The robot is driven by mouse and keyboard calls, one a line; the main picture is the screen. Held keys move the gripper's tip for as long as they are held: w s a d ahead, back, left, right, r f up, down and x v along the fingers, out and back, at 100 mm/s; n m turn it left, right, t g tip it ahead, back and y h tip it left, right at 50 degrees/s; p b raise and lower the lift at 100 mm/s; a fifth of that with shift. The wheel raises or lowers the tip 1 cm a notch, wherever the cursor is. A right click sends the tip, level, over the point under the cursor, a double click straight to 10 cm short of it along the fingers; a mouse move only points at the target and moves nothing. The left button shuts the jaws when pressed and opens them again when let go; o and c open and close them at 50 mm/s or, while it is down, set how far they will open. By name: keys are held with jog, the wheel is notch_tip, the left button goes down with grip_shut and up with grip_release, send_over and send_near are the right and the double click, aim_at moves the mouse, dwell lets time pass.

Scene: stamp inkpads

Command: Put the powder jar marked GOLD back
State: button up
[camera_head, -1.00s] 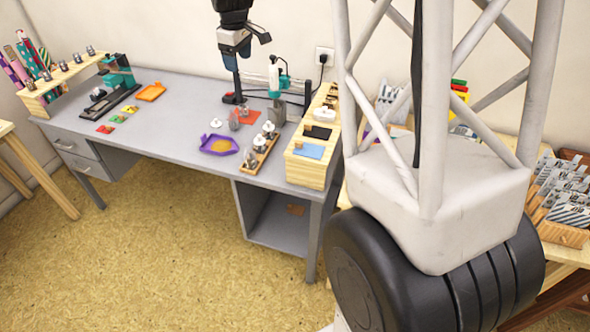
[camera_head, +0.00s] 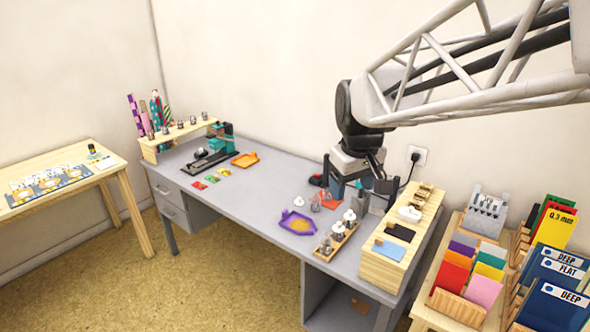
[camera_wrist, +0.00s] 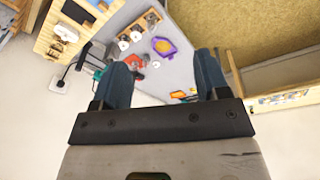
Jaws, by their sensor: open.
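No label reading GOLD is legible, so I cannot tell which jar is marked so. Small jars with grey tops (camera_head: 180,125) stand in a row on the raised wooden shelf at the desk's far left. Clear jars with white or grey lids stand in and around a small wooden rack (camera_head: 345,236) on the desk. A dark-capped small bottle or jar (camera_head: 91,150) stands on the left table. My gripper (camera_head: 355,188) is above the desk's right half, near the long wooden box. In the wrist view it (camera_wrist: 163,75) is open with nothing held between its fingers.
A purple tray (camera_head: 298,223) with gold-brown contents lies left of the rack. The long wooden box (camera_head: 380,268) stands at the desk's right end. An orange tray (camera_head: 245,160) lies further left. Card racks (camera_head: 470,272) fill the right table. The desk's middle (camera_head: 240,200) is clear.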

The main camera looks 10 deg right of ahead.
jog(key=s+f+m, duration=0.1)
jog(key=s+f, duration=0.1)
jog(key=s, duration=0.7)
jog(key=s+a+f+m, duration=0.1)
jog(key=s+f+m, duration=0.1)
jog(key=s, duration=0.8)
jog(key=shift+s+a+f+m+t, duration=0.2)
jog(key=shift+f+m+t, duration=0.1)
jog(key=shift+f, duration=0.3)
